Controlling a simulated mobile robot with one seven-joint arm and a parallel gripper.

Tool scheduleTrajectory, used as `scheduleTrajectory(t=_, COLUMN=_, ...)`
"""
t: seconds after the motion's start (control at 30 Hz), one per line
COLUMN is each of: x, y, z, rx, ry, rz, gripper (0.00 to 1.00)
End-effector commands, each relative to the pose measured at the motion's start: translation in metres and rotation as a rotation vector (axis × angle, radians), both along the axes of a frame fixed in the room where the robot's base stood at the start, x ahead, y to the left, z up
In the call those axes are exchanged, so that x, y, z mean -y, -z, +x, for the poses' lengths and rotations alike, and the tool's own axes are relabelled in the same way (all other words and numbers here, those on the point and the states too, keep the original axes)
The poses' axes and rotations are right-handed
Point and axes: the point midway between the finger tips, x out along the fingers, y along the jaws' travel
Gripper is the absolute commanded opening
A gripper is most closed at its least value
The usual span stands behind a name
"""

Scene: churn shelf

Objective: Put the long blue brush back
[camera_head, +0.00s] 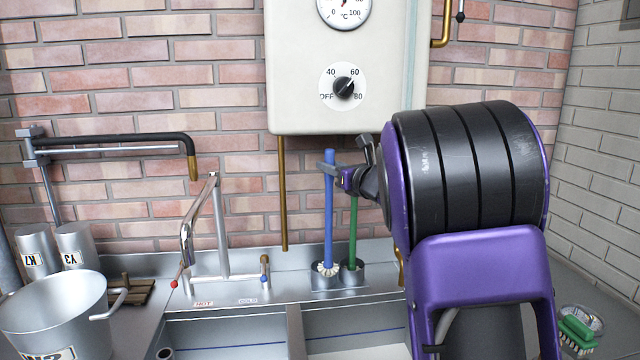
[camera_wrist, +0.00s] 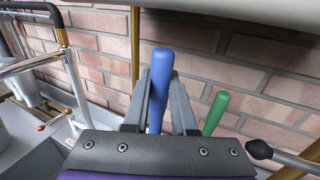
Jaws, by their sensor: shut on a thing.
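The long blue brush (camera_head: 329,205) stands upright, its white bristle end down at the left of two metal cups (camera_head: 322,280) behind the sink. Whether the bristles sit fully inside the cup is hard to tell; some show at its rim. My gripper (camera_head: 328,170) is shut on the upper part of the blue handle. In the wrist view the blue handle (camera_wrist: 160,90) lies between my two grey fingers. A green brush (camera_head: 353,228) stands in the right cup, just right of the blue one; its handle also shows in the wrist view (camera_wrist: 215,112).
A chrome tap (camera_head: 221,225) stands left of the cups. A white boiler (camera_head: 345,65) hangs above, with a brass pipe (camera_head: 282,195) beneath. A metal pot (camera_head: 52,310) is at left, and a green scrubbing brush (camera_head: 577,334) at lower right. Sink basins lie in front.

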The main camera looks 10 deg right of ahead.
Motion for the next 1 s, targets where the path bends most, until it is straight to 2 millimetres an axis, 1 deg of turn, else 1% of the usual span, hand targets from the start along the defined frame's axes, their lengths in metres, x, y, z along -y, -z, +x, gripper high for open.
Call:
scheduleTrajectory(t=0.03, x=0.000, y=-0.002, z=0.014, rx=0.000, ry=0.000, rz=-0.003, gripper=0.00)
scheduleTrajectory(t=0.2, x=0.001, y=-0.001, z=0.053, rx=0.000, ry=0.001, rz=-0.002, gripper=0.00)
scheduleTrajectory(t=0.3, x=0.001, y=-0.001, z=0.072, rx=0.000, ry=0.001, rz=-0.002, gripper=0.00)
scheduleTrajectory(t=0.37, x=0.001, y=-0.001, z=0.081, rx=0.001, ry=0.001, rz=-0.002, gripper=0.00)
scheduleTrajectory(t=0.4, x=0.001, y=0.010, z=0.079, rx=-0.003, ry=0.001, rz=0.001, gripper=0.00)
scheduleTrajectory(t=0.57, x=0.000, y=0.021, z=0.077, rx=0.001, ry=0.000, rz=0.001, gripper=0.00)
scheduleTrajectory(t=0.83, x=0.000, y=0.063, z=0.077, rx=-0.003, ry=0.001, rz=0.001, gripper=0.00)
scheduleTrajectory(t=1.0, x=0.000, y=0.069, z=0.081, rx=0.003, ry=0.000, rz=-0.001, gripper=0.00)
